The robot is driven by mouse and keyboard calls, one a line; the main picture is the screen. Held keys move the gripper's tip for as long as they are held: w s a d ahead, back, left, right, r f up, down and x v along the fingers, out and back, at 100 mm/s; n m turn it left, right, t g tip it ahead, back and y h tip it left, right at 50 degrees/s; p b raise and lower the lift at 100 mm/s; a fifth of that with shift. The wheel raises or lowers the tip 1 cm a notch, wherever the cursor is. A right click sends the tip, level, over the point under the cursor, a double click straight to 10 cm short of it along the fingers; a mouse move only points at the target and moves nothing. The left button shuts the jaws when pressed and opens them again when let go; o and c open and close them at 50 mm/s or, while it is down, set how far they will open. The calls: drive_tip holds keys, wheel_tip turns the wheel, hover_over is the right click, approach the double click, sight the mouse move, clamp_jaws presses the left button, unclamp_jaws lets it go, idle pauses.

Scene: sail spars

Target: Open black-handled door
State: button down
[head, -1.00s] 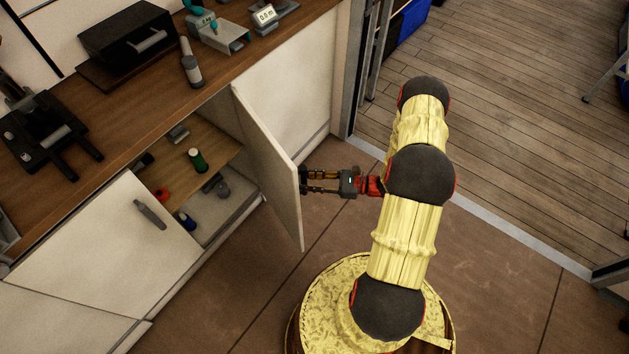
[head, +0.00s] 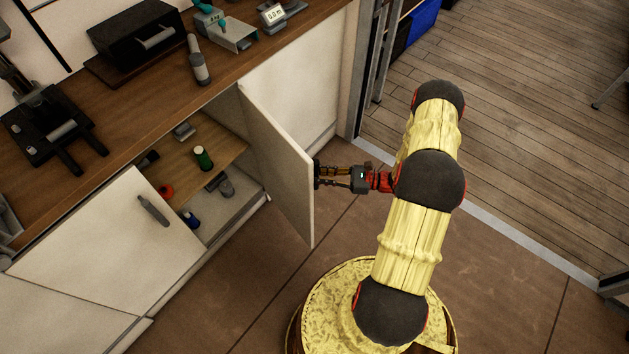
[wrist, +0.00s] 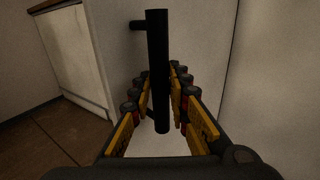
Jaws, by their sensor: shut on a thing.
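The white cabinet door (head: 275,165) stands swung out from its cabinet, with the shelves behind it exposed. Its black bar handle (wrist: 158,75) runs upright between my gripper's fingers in the wrist view. My gripper (head: 322,177) is at the outer face of the door near its free edge, shut on the handle. The yellow-padded fingers also show on both sides of the bar in the wrist view (wrist: 160,92). In the head view the handle is small and mostly hidden by the fingers.
Inside are a green bottle (head: 203,158) and other small items on a wooden shelf (head: 220,145). A closed white door with a grey handle (head: 153,210) is to the left. The wooden counter (head: 120,120) holds a black case (head: 145,38). Brown floor (head: 240,290) lies clear in front.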

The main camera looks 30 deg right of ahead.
drive_tip(key=d, duration=0.1)
drive_tip(key=w+d+b, duration=0.1)
drive_tip(key=d, duration=0.3)
drive_tip(key=shift+w+b, duration=0.35)
drive_tip(key=shift+w, duration=0.05)
drive_tip(key=c, duration=1.7)
unclamp_jaws()
drive_tip(key=shift+d, duration=0.1)
drive_tip(key=shift+o, duration=0.4)
drive_tip(key=v, duration=1.2)
drive_tip(key=shift+s, duration=0.1)
